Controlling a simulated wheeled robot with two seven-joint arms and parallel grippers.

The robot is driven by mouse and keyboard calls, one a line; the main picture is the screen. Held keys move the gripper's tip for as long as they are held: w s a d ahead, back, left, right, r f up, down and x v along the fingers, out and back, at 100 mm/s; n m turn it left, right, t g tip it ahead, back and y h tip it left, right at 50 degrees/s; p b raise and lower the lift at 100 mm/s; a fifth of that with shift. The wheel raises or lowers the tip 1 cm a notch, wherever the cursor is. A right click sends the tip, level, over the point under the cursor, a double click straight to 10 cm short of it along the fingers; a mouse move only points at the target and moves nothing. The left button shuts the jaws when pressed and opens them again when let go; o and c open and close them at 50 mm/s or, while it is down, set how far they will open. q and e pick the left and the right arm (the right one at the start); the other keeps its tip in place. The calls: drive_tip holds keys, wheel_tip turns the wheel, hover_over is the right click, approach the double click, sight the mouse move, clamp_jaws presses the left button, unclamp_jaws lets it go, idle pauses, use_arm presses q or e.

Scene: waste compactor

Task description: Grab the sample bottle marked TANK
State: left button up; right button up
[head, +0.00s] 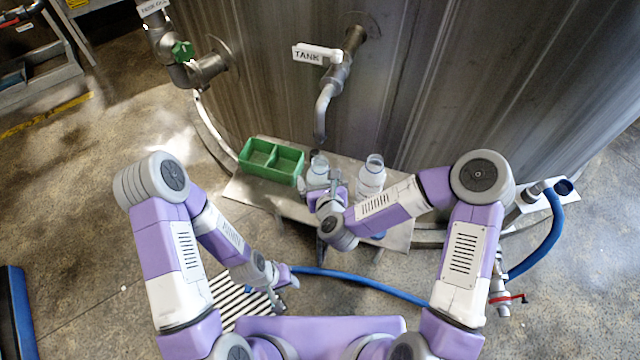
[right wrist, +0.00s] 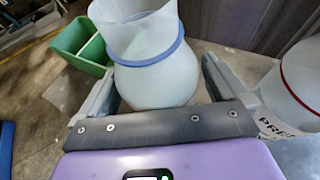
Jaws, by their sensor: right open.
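Two translucent white bottles stand on the ledge. The left bottle (head: 317,172), with a blue ring round its neck, also shows in the right wrist view (right wrist: 155,70); I see no marking on its visible side. The right bottle (head: 370,180) has a red ring and letters starting "PRE" in the right wrist view (right wrist: 292,90). My right gripper (head: 320,184) is open, its fingers on either side of the blue-ringed bottle, with gaps visible in the right wrist view (right wrist: 160,78). My left gripper (head: 279,292) hangs low, away from the bottles; its jaw opening is unclear.
A green divided tray (head: 272,160) stands left of the bottles on the metal ledge (head: 398,234). A bent outlet pipe (head: 324,110) under a TANK sign (head: 316,54) hangs above them from the large metal tank. A blue hose (head: 375,284) crosses the floor in front.

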drive_tip(key=shift+r, duration=0.1)
drive_tip(key=c, duration=1.5)
